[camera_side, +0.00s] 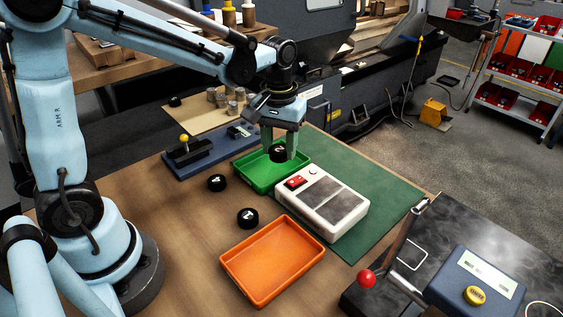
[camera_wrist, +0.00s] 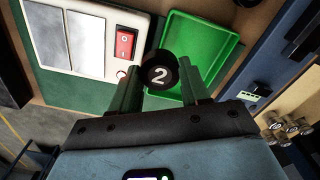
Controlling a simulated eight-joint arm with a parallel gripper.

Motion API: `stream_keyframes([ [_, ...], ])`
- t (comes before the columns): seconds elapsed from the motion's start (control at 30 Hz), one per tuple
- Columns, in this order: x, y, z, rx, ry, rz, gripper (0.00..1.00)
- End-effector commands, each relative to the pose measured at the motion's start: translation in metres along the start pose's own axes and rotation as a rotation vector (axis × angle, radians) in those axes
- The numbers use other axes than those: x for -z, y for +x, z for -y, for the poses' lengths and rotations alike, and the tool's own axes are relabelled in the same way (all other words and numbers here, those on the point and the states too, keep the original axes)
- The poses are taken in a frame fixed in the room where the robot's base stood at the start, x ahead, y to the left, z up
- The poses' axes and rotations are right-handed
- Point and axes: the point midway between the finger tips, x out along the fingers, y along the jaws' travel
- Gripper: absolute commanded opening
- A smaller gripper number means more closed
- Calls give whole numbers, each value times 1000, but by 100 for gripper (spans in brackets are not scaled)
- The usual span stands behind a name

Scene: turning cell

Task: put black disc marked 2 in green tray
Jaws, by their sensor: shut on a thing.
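My gripper (camera_side: 279,142) is shut on the black disc marked 2 (camera_side: 278,154). In the wrist view the disc (camera_wrist: 159,72) shows its white 2 between the two fingers of my gripper (camera_wrist: 160,88). The green tray (camera_side: 257,180) lies on the table, and in the side view the disc appears over its right part. In the wrist view the tray (camera_wrist: 207,40) shows behind and to the right of the disc. The gap between disc and tray floor is hard to judge.
A white box with a red switch (camera_side: 335,205) stands right of the green tray. Two other black discs (camera_side: 217,182) (camera_side: 248,217) lie on the table to the left. An orange tray (camera_side: 262,284) lies in front. A blue fixture (camera_side: 200,155) stands behind left.

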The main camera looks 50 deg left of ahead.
Motion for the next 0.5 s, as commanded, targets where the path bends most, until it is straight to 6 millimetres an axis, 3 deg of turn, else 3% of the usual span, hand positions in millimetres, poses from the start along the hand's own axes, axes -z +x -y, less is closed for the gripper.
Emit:
stream_keyframes([
  [0.23,37,29,31,0,-3,0,7],
  [0.5,48,43,40,0,1,0,7],
])
